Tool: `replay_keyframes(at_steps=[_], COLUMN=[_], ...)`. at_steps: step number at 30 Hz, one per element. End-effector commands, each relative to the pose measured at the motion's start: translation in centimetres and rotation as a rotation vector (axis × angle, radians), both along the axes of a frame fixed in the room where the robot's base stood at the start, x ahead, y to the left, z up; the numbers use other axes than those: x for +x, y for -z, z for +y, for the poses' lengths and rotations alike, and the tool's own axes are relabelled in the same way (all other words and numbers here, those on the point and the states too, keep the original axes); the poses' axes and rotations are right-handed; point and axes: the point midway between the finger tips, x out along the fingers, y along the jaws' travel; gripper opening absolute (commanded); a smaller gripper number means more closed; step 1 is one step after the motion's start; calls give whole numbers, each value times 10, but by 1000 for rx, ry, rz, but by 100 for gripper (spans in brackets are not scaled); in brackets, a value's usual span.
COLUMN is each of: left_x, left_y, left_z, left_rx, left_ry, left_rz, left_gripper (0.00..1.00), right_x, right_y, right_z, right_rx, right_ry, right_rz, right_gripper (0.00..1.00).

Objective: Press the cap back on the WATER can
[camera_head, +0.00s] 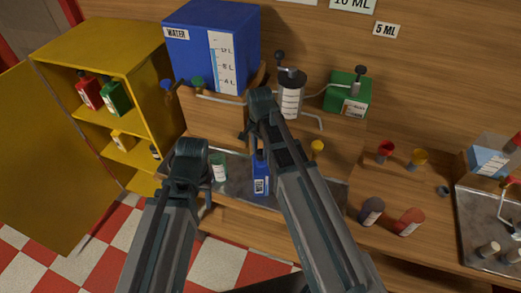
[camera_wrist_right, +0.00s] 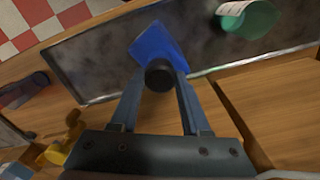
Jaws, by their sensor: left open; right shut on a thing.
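A small blue can (camera_head: 261,181) with a pale label stands on the metal tray; its lettering is too small to read. In the right wrist view the blue can (camera_wrist_right: 158,47) shows beneath a round black cap (camera_wrist_right: 159,76). My right gripper (camera_wrist_right: 159,88) has its two fingers closed in on either side of the cap. Whether the cap sits fully on the can is not clear. My left gripper (camera_head: 192,158) is open, to the left of the can and apart from it; its fingertips are mostly hidden. A large blue tank (camera_head: 190,52) labelled WATER stands at the back.
A green-and-white bottle (camera_head: 219,168) stands left of the can, also seen in the right wrist view (camera_wrist_right: 248,18). The metal tray (camera_head: 237,188) lies along the bench's front. A yellow cabinet (camera_head: 100,50) stands left. Red and dark containers (camera_head: 409,221) lie right.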

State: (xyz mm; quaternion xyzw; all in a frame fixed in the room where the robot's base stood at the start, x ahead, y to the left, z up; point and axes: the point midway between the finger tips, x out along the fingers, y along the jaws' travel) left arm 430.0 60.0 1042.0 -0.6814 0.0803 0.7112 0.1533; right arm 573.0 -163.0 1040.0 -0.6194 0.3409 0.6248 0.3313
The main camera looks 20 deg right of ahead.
Motion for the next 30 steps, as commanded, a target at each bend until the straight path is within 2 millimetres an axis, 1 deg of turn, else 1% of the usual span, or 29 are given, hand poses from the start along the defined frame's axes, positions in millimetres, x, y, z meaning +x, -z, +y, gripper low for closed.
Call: replay_keyframes(at_steps=[5, 6, 11, 12, 17, 18, 21, 30], left_x=[0, 0, 0, 0, 0, 0, 0, 0], left_y=[0, 0, 0, 0, 0, 0, 0, -2], left_z=[0, 0, 0, 0, 0, 0, 0, 0], left_rx=[0, 0, 0, 0, 0, 0, 0, 0], left_ry=[0, 0, 0, 0, 0, 0, 0, 1], left_rz=[0, 0, 0, 0, 0, 0, 0, 0], left_gripper=[50, 50, 50, 50, 50, 50, 50, 50], right_x=[0, 0, 0, 0, 0, 0, 0, 0], right_y=[0, 0, 0, 0, 0, 0, 0, -2], right_z=[0, 0, 0, 0, 0, 0, 0, 0], right_rx=[0, 0, 0, 0, 0, 0, 0, 0], right_ry=[0, 0, 0, 0, 0, 0, 0, 0], right_rz=[0, 0, 0, 0, 0, 0, 0, 0], right_gripper=[0, 50, 79, 81, 81, 83, 100, 100])
